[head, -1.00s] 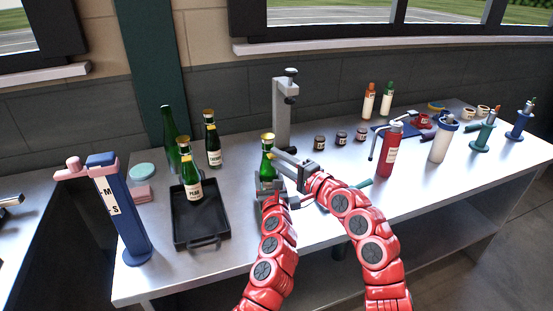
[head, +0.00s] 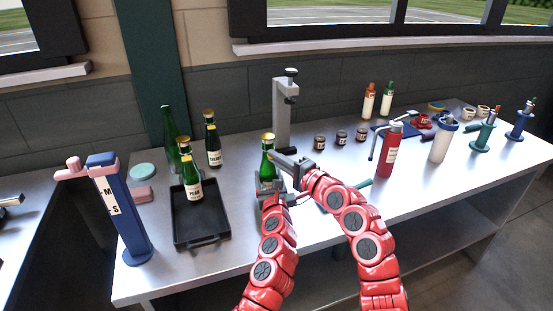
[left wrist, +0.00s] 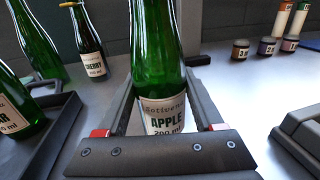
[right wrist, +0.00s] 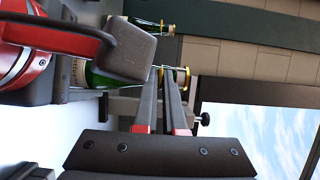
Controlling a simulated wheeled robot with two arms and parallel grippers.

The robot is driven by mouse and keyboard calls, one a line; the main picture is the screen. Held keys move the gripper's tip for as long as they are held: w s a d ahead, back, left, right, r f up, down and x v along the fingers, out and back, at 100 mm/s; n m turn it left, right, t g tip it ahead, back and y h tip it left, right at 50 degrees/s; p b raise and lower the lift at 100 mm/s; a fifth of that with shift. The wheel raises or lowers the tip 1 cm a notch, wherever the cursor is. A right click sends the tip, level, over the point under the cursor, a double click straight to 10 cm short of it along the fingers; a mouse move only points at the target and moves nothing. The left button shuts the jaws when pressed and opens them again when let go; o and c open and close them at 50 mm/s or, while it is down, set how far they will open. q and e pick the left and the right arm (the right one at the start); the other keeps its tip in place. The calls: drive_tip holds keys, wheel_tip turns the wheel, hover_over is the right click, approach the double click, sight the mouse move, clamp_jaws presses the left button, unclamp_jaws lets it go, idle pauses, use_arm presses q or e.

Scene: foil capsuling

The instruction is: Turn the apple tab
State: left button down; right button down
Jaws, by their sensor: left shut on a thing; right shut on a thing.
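The apple bottle (head: 267,163), green with a gold top (head: 268,136), stands upright near the press. Its APPLE label (left wrist: 165,116) faces the left wrist camera. My left gripper (head: 269,186) is shut around the bottle's body, one finger on each side. My right gripper (head: 276,156) reaches in from the right just below the gold top, with its fingers close together. In the right wrist view the gold ring of the top (right wrist: 186,76) shows at the fingertips. The apple tab itself is hidden between those fingers.
A grey press (head: 283,110) stands behind the apple bottle. A black tray (head: 202,237) holding a pear bottle (head: 193,188) is to the left, with a cherry bottle (head: 213,148) behind. Small jars (head: 341,137) and a red extinguisher-like bottle (head: 389,155) are to the right.

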drive_tip(key=shift+s+a+r+n+t+h, duration=0.15)
drive_tip(key=shift+n+h, duration=1.7)
drive_tip(key=shift+n, duration=1.3)
drive_tip(key=shift+w+a+f+n+t+h, duration=0.1)
drive_tip(key=shift+n+t+h, duration=0.1)
drive_tip(key=shift+n+h, duration=2.3)
drive_tip(key=shift+s+a+r+n+t+h, duration=0.15)
drive_tip(key=shift+n+h, duration=1)
drive_tip(key=shift+n, duration=2.7)
drive_tip(key=shift+f, duration=0.1)
drive_tip(key=c, duration=1)
unclamp_jaws()
drive_tip(key=shift+w, duration=0.1)
